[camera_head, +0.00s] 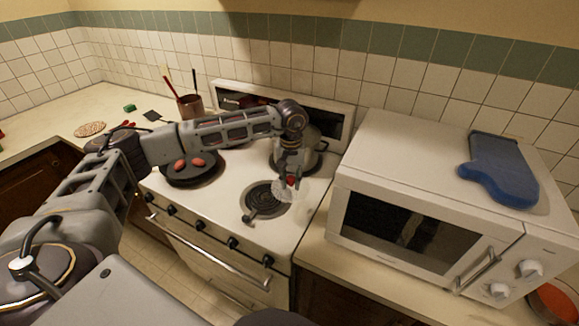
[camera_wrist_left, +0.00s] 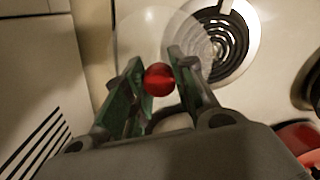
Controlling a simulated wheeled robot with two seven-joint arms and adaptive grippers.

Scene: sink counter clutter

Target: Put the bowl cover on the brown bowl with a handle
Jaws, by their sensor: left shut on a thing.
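The bowl cover (camera_head: 284,192) is a clear, see-through disc with a red knob. My left gripper (camera_head: 291,178) is shut on the knob and holds the cover above the right side of the stove top, near the front right burner. In the left wrist view the red knob (camera_wrist_left: 159,79) sits between the green-padded fingers, with the faint clear cover (camera_wrist_left: 138,40) beyond them. A reddish-brown bowl (camera_head: 553,300) is partly cut off at the lower right, beside the microwave; I cannot see a handle on it. My right gripper is out of view.
A metal pot (camera_head: 312,158) stands on the back right burner, close behind my gripper. A dark pan (camera_head: 183,179) with red items is at the stove's left. The white microwave (camera_head: 400,170), with a blue mitt (camera_head: 500,180) on top, stands close on the right.

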